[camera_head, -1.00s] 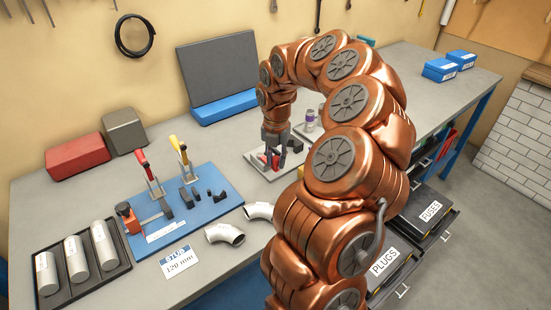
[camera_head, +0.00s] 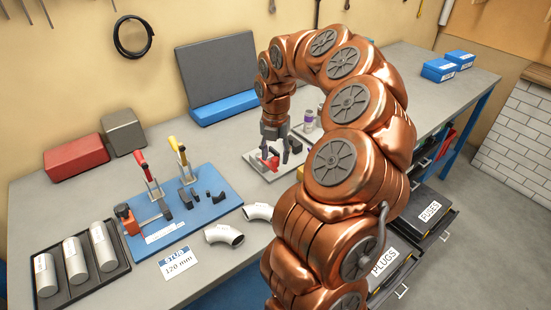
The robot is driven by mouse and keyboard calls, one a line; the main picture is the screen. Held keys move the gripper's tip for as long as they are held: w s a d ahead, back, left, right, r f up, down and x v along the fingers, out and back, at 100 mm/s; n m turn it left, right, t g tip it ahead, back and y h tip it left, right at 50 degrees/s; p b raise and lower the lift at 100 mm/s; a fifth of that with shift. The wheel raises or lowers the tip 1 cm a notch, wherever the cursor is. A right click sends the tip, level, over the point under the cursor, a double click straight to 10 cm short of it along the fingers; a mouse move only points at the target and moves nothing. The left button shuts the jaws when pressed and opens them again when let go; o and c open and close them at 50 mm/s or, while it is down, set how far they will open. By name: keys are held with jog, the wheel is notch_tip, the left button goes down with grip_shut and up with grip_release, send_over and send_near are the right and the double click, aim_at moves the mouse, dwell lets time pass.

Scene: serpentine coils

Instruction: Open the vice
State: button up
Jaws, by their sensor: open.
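My gripper (camera_head: 275,152) hangs fingers down over a light grey plate (camera_head: 252,160) on the bench, with its dark fingers apart. A small red part (camera_head: 271,165) with dark pieces beside it sits on this plate, just under and between the fingers. It may be the vice, but it is small and partly hidden by the gripper, so I cannot tell whether its jaws are apart. I cannot tell whether the fingers touch it.
Left of the plate, a blue board (camera_head: 215,213) carries red-handled (camera_head: 147,172) and yellow-handled (camera_head: 180,157) clamps and an orange block (camera_head: 127,220). White pipe elbows (camera_head: 224,236) lie in front. A tray (camera_head: 117,269) holds white cylinders. Drawers (camera_head: 432,212) stand open at right.

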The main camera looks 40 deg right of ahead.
notch_tip(320, 180, up, 10)
dwell(0.4)
jog(key=shift+f, duration=0.1)
dwell(0.4)
